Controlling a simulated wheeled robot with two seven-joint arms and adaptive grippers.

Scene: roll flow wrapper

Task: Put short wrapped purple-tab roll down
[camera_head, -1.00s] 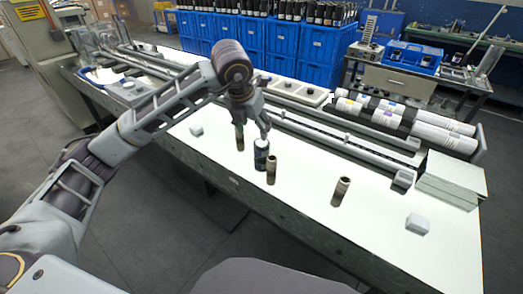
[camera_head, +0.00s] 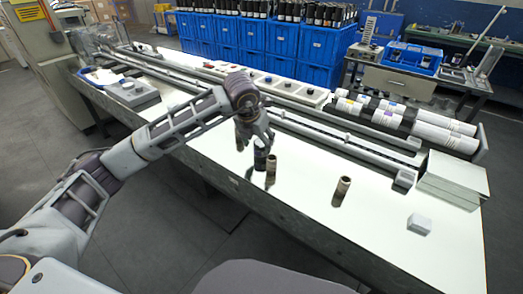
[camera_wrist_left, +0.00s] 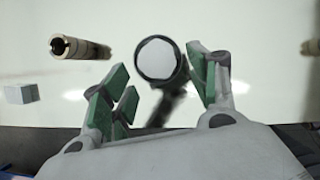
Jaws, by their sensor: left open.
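A short dark wrapped roll (camera_head: 260,160) stands upright on the white table (camera_head: 305,220). Its pale round end (camera_wrist_left: 156,58) faces up in the left wrist view. No purple tab can be made out on it. My left gripper (camera_head: 257,142) is just above and around its upper end, hiding its top in the head view. In the left wrist view, the open green-padded fingers (camera_wrist_left: 160,78) are on either side of the roll, with gaps showing. My right gripper is in neither view.
A small white block (camera_head: 419,224) lies near the right end. A long rail (camera_head: 345,143) runs behind. The front middle of the table is clear.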

